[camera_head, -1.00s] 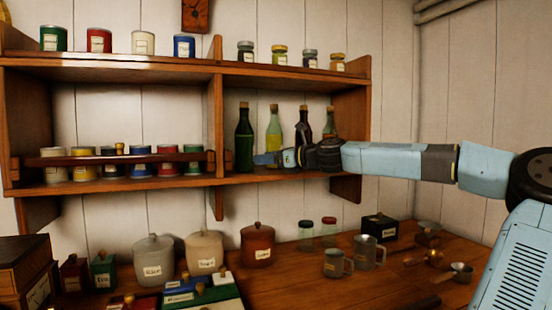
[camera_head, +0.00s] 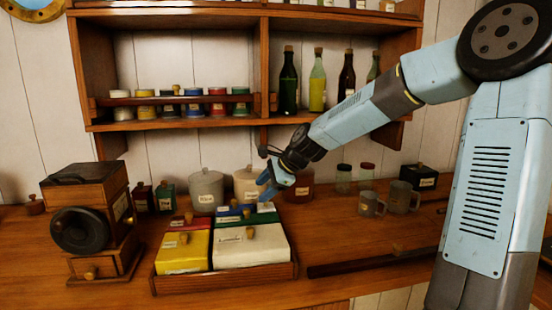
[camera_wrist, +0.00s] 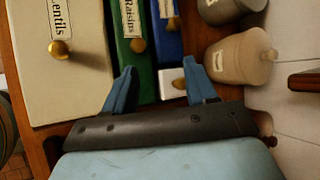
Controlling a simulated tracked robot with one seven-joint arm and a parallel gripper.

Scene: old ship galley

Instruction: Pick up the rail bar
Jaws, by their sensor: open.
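A long dark wooden bar (camera_head: 350,264) with a small knob lies on the counter, right of the tray of boxes, its right end hidden behind my arm. A similar reddish-brown bar with a knob (camera_head: 215,104) runs across the front of the left shelf bay, before small tins. The frames do not settle which is the rail bar. My gripper (camera_head: 264,187) is open and empty, above the back of the tray. In the wrist view, its spread fingers (camera_wrist: 160,88) are over a white box beside the green and blue boxes. Neither bar is clearly seen there.
The wooden tray (camera_head: 225,281) holds several lidded boxes. A coffee grinder (camera_head: 90,215) stands left. Canisters (camera_head: 206,188), jars and mugs (camera_head: 404,197) stand behind. Bottles (camera_head: 317,82) fill the right shelf bay, without a bar. Bare counter lies around the loose bar.

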